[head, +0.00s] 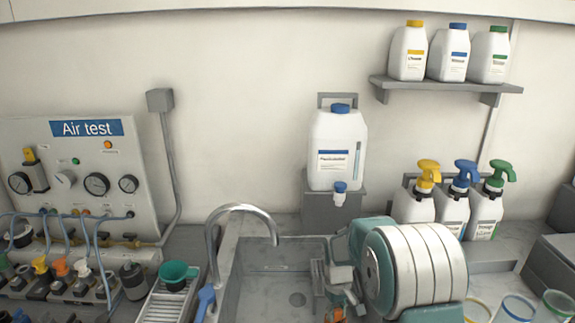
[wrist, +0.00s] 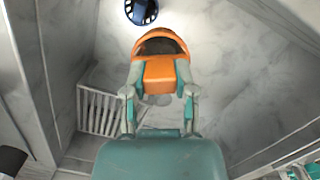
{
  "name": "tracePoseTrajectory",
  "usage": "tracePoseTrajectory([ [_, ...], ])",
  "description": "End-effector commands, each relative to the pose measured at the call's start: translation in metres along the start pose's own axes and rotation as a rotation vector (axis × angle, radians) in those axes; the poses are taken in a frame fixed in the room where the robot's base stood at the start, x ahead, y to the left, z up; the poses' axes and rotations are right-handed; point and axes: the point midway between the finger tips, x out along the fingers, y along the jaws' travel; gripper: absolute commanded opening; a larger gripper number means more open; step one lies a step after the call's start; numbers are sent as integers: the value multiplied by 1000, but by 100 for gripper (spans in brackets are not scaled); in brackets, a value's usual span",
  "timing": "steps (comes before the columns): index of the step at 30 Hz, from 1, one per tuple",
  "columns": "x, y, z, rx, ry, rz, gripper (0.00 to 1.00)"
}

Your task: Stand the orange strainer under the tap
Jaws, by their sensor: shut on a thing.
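The orange strainer (wrist: 160,72) is in my gripper (wrist: 158,88), with the two fingers on either side of its near part. Its dark hollow faces the wrist camera. In the head view only a small orange bit of the strainer (head: 335,314) shows beneath my arm, which hides the rest. It is over the right part of the sink (head: 262,257); its height above the floor is hard to tell. The curved metal tap (head: 243,208) rises at the sink's left, its spout ending above the basin, left of my gripper.
A pale rack (wrist: 98,110) stands in the sink. A dark round slotted thing (wrist: 142,10) lies beyond the strainer. A green cup (head: 174,274) stands on a ridged tray left of the tap. Pump bottles (head: 413,205) and a white canister (head: 337,150) stand behind.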

Motion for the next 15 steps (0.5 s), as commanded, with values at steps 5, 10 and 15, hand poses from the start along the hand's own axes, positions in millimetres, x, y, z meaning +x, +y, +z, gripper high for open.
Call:
tracePoseTrajectory([
  [5, 29, 16, 6, 295, -14, -37, 3],
  [10, 40, 22, 8, 425, -21, -50, 3],
  [15, 41, 23, 8, 443, -22, -51, 3],
])
